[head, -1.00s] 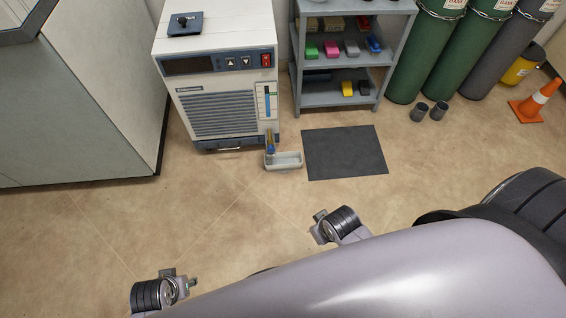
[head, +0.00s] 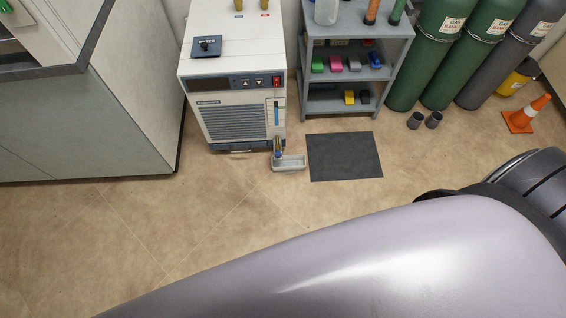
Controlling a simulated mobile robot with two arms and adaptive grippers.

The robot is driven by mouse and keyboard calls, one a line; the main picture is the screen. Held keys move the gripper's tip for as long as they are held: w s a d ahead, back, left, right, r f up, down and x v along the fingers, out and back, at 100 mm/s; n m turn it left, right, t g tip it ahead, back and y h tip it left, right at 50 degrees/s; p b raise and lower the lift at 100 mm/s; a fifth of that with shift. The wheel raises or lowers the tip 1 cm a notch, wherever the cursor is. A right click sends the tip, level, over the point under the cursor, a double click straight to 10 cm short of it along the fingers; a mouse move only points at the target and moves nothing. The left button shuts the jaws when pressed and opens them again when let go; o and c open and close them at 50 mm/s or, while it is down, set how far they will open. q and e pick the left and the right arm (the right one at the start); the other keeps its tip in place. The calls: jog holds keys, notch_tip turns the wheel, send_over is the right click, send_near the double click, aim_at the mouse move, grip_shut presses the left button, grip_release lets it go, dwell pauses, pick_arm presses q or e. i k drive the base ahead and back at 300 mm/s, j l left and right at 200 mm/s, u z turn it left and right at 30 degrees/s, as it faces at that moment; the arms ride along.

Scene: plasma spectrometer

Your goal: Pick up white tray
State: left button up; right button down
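A small white tray (head: 290,165) lies on the tan floor in front of the chiller-like white machine (head: 232,75), near its lower right corner. A small upright blue and yellowish object (head: 277,148) stands at the tray's left end; I cannot tell whether it is inside the tray or behind it. Neither of my grippers shows in the head view. A large pale part of my own arm fills the lower right, well apart from the tray.
A dark grey mat (head: 344,156) lies just right of the tray. A grey shelf unit (head: 347,104) with coloured items stands behind it. Gas cylinders (head: 447,50), two dark cups (head: 424,120) and an orange cone (head: 526,114) are at right. A pale cabinet (head: 120,95) stands left. Floor in front is clear.

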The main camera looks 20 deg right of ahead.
aim_at(290, 164)
jog(key=i+l+u, duration=0.1)
jog(key=l+u, duration=0.8)
